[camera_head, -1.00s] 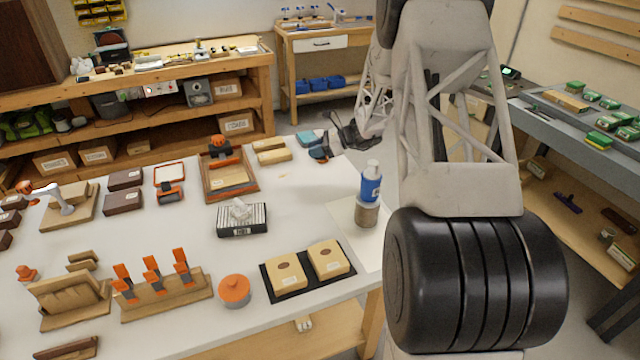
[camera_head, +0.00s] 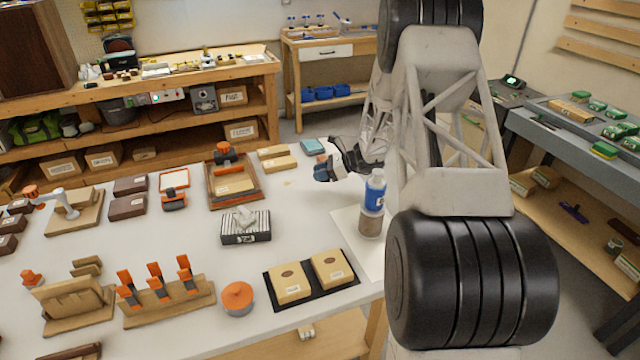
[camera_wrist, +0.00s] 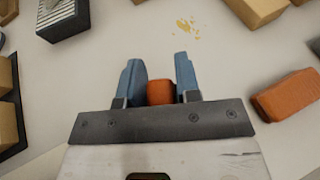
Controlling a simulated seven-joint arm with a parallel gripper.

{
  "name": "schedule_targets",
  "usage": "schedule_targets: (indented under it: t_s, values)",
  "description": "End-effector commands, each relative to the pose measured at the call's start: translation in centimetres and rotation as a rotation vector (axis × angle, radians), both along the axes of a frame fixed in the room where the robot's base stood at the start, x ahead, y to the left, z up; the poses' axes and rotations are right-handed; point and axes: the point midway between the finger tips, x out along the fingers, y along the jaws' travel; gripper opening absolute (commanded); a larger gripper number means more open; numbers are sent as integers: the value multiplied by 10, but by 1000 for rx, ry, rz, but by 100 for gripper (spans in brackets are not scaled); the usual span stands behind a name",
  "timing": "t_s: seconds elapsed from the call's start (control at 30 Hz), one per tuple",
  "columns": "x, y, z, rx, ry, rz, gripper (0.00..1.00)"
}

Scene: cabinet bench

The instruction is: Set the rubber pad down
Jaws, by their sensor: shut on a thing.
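My gripper (camera_wrist: 158,66) has two blue fingers, shut on a small orange-red block, the rubber pad (camera_wrist: 160,92), in the wrist view. The pad sits back between the fingers, and the fingertips reach past it. In the head view my gripper (camera_head: 323,173) is over the white table (camera_head: 200,270), left of the blue bottle. I cannot tell whether the pad touches the table. The tabletop ahead of the fingers is bare, apart from a few yellowish crumbs (camera_wrist: 187,27).
An orange block (camera_wrist: 287,95) lies right of my gripper in the wrist view. Nearby in the head view are a blue bottle (camera_head: 375,192), a striped tissue box (camera_head: 245,228), tan blocks (camera_head: 279,163), a teal pad (camera_head: 313,146) and a black mat (camera_head: 312,283) with two tan boxes.

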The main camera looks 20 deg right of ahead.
Motion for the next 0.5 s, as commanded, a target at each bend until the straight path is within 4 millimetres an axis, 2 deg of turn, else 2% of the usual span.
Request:
schedule_targets:
  t_s: [0.5]
  values:
    - [0, 0, -10, 0, -1, 0, 8]
